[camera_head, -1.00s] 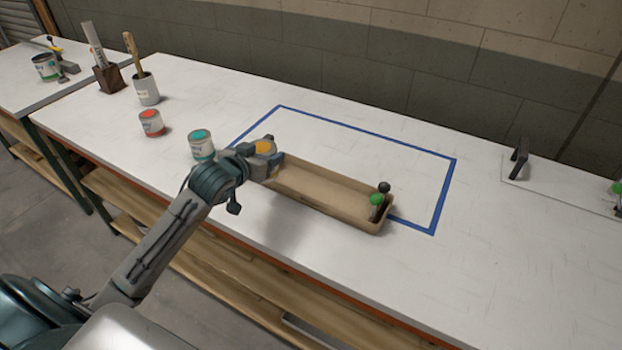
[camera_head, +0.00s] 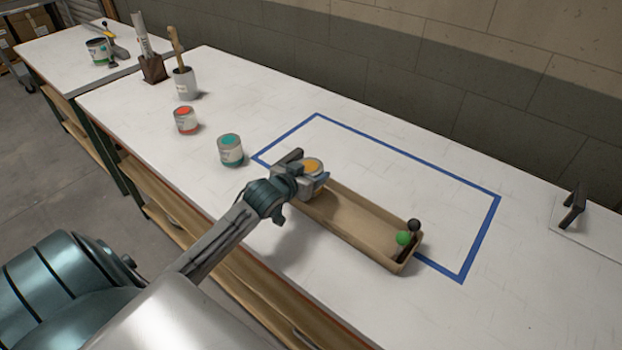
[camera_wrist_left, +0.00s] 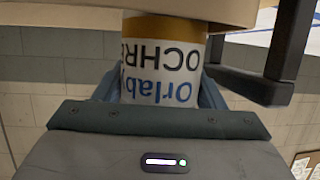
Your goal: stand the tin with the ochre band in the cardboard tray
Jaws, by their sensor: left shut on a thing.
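My left gripper (camera_head: 308,176) is shut on the tin with the ochre band (camera_head: 313,165), whose ochre top faces up in the head view. The tin is at the left end of the cardboard tray (camera_head: 352,222). In the left wrist view the tin (camera_wrist_left: 162,70) stands between the fingers, with its lettering upside down in the picture. A tan edge, apparently the tray wall (camera_wrist_left: 70,15), crosses its ochre-banded end and hides part of it. I cannot tell whether the tin touches the tray floor. My right gripper is not in view.
A green-topped item (camera_head: 404,239) and a dark-knobbed one (camera_head: 414,225) are at the tray's right end. A teal-topped tin (camera_head: 230,150), a red-topped tin (camera_head: 186,120) and a brush pot (camera_head: 185,82) stand left. Blue tape (camera_head: 410,155) outlines clear tabletop behind the tray.

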